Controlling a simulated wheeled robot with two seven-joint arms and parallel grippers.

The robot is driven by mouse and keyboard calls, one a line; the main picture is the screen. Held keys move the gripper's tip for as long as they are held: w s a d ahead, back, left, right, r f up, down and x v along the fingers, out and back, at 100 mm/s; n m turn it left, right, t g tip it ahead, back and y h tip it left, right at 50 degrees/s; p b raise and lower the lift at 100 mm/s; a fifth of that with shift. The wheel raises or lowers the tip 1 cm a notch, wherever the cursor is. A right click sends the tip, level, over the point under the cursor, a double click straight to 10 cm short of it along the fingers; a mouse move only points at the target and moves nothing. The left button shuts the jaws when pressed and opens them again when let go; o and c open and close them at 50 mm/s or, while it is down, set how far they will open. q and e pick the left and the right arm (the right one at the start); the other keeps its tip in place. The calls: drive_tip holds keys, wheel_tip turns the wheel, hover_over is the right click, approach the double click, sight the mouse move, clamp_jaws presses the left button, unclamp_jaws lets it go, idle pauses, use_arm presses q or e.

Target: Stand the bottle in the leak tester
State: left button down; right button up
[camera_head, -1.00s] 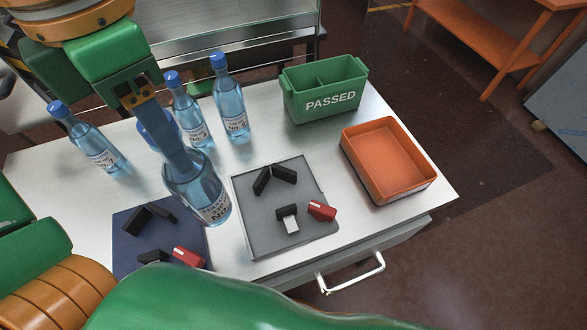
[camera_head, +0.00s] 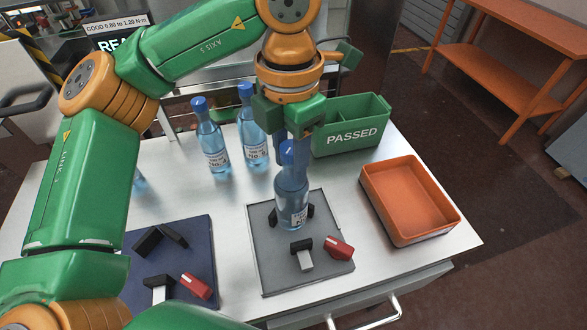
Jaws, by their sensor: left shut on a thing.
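My left gripper (camera_head: 291,133) comes down from above, shut on the neck and blue cap of a clear blue bottle (camera_head: 292,190). The bottle is upright over the grey plate (camera_head: 268,270). Its lower end is at the two angled black blocks (camera_head: 308,212), partly covering them. I cannot tell whether its base touches the plate. In front of it on this plate are a black-and-white clamp piece (camera_head: 302,251) and a red piece (camera_head: 340,247). No label shows whether this fixture or the similar dark blue plate (camera_head: 200,240) is the leak tester. My right gripper is out of view.
Two bottles (camera_head: 211,142) (camera_head: 253,130) stand behind; another is mostly hidden behind my left arm. A green PASSED bin (camera_head: 350,139) stands at the back right, an orange tray (camera_head: 408,202) right of the grey plate. A display (camera_head: 113,42) is partly covered by my arm.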

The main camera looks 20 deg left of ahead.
use_arm(q)
drive_tip(key=shift+w+d+f, duration=0.1)
drive_tip(key=shift+f, duration=0.85)
drive_tip(key=shift+w+d+f, duration=0.1)
drive_tip(key=shift+f, duration=0.85)
drive_tip(key=shift+f, duration=0.15)
drive_tip(key=shift+c, duration=2.4)
unclamp_jaws()
drive_tip(key=shift+r+p, duration=0.3)
drive_tip(key=shift+r, duration=0.1)
wheel_tip(320, 180, up, 5)
drive_tip(key=shift+r, duration=0.1)
wheel_tip(320, 180, up, 6)
drive_tip(key=shift+s+r+p, duration=0.1)
drive_tip(key=shift+r+p, duration=0.15)
drive_tip(key=shift+p, duration=0.6)
